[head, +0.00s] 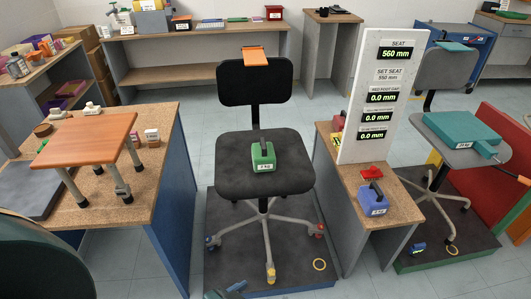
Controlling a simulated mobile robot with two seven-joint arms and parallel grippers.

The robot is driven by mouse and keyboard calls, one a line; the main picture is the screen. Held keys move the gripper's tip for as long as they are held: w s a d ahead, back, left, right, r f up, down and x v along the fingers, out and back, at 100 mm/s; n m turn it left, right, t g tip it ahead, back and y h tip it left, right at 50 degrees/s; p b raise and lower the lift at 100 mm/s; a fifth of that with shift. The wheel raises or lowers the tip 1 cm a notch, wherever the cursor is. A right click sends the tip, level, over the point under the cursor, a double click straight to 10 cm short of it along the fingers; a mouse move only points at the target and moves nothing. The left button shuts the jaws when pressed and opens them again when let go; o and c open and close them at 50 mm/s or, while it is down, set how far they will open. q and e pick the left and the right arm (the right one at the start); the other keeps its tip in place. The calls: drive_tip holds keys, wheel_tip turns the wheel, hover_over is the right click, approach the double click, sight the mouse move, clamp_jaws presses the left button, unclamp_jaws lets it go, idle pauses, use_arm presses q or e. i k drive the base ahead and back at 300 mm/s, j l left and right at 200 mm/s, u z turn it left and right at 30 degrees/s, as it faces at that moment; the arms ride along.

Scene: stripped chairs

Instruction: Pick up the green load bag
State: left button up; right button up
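The green load bag (263,160) sits upright on the dark seat of the middle chair (285,178). It is a small green block with a dark upright handle on top and a white label on its front, whose text is too small to read surely. The chair has a black backrest (256,82) with an orange piece on its top edge, and a grey base with coloured feet on a dark platform (300,268). Neither of my grippers shows in the head view, and nothing is seen holding the bag.
A blue load bag (371,200) stands on the wooden bench right of the chair, near a white readout board (382,95). An orange-topped stool (88,140) stands on the left table. Another chair with a teal block (462,130) is at right. Floor shows between the furniture.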

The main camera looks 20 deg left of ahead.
sight(263, 155)
drive_tip(key=i+j, duration=0.1)
drive_tip(key=i, duration=0.85)
drive_tip(key=i+u, duration=0.1)
drive_tip(key=u, duration=1.7)
